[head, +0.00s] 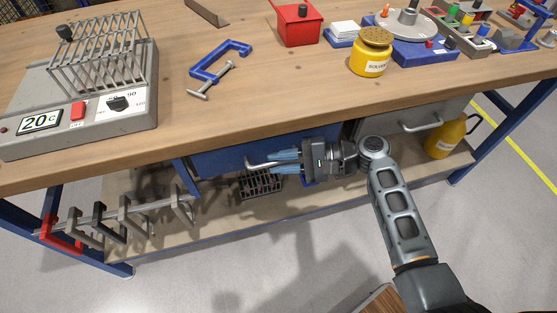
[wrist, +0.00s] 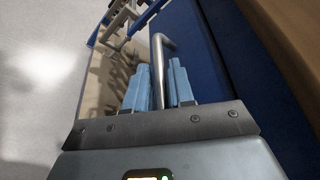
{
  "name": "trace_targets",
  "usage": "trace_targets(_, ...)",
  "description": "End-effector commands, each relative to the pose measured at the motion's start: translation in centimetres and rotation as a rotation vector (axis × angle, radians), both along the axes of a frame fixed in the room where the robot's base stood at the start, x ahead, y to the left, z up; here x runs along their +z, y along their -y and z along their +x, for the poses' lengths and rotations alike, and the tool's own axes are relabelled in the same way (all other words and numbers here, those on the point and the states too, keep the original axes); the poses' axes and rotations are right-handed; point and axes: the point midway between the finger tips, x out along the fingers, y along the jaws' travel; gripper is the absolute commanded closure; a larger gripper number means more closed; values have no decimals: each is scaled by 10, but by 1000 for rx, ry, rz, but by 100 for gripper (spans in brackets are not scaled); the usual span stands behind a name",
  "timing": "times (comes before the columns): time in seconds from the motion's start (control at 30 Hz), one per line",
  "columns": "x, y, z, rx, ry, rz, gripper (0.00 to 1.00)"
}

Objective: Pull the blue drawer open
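The blue drawer (head: 225,160) is under the bench top, left of the middle in the head view. Its front also shows in the wrist view (wrist: 203,60). I cannot see any clear gap at its edges. A grey bar handle (head: 256,164) stands out from it; its bent end shows in the wrist view (wrist: 162,42). My gripper (head: 285,162) lies along the bar from the right. In the wrist view its two pale blue fingers (wrist: 160,85) are close together, one on each side of the bar, and look shut on it. The handle's other end is hidden by my gripper.
A grey drawer with a handle (head: 420,123) is to the right. Clamps (head: 125,215) hang on a rail at the lower left. A black rack (head: 260,184) and a yellow can (head: 446,138) stand on the lower shelf (head: 215,218).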

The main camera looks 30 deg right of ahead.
Motion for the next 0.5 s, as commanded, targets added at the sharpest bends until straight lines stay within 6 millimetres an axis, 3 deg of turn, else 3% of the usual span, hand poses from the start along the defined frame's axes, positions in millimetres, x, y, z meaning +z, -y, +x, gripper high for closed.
trace_targets(0.33,-1,-4,3,0,0,0,77)
trace_targets(0.5,-1,-4,3,0,0,0,93)
